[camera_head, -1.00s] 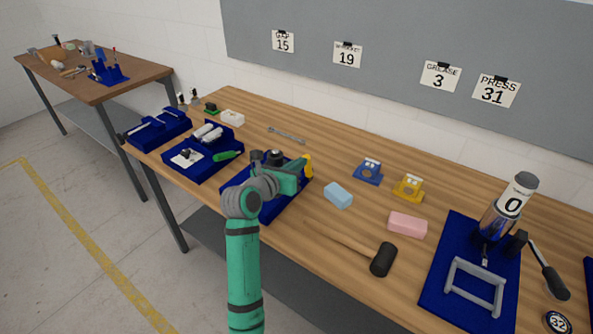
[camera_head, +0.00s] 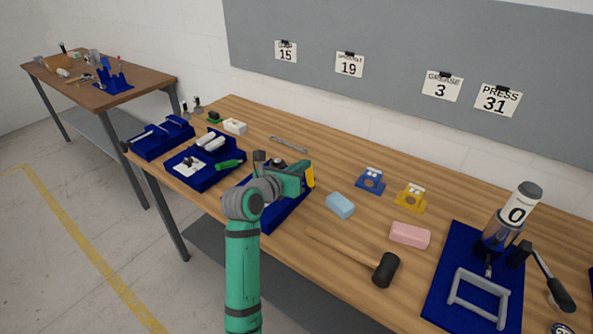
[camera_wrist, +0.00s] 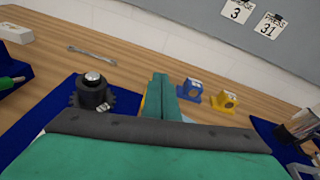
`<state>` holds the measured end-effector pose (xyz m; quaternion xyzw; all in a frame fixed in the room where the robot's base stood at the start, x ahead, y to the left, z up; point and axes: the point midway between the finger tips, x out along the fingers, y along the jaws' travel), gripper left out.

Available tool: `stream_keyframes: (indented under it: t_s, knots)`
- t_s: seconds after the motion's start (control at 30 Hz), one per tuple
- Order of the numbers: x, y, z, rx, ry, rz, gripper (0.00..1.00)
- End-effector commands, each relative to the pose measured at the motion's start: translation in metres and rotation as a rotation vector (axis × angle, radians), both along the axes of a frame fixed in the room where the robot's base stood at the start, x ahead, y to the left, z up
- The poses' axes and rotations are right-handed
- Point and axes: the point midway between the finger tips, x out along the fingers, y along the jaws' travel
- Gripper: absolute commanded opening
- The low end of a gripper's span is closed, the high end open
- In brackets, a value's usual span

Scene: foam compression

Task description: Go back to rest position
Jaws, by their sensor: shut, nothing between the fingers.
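My gripper (camera_head: 308,178) is held above the bench over the right edge of a blue tray (camera_head: 287,212), with my green arm coming up from the bottom of the head view. In the wrist view the two green fingers of my gripper (camera_wrist: 161,82) lie together, with nothing between them. A dark geared part (camera_wrist: 93,92) with a light metal top stands on the blue tray, left of the fingers. Part of the tray is hidden behind my arm in the head view.
Blue (camera_head: 371,181) and yellow (camera_head: 411,198) holders stand behind. A press (camera_head: 510,217) stands at the right. A wrench (camera_head: 288,144) lies at the back.

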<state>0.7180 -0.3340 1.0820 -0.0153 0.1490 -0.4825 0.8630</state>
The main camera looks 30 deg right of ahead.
Motion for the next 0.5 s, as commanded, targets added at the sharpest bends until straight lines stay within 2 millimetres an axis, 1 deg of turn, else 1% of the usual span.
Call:
stream_keyframes:
  t_s: [0.03, 0.2, 0.3, 0.4, 0.5]
  knots:
    - [-0.002, 0.004, 0.009, 0.0, -0.004, 0.0, 0.0]
    - [-0.006, 0.022, 0.037, 0.0, -0.003, 0.008, 0.0]
    - [-0.008, 0.032, 0.05, -0.001, -0.002, 0.014, 0.0]
    - [-0.01, 0.037, 0.061, -0.001, 0.0, 0.014, 0.0]
    - [-0.012, 0.041, 0.067, -0.001, 0.002, 0.014, 0.0]
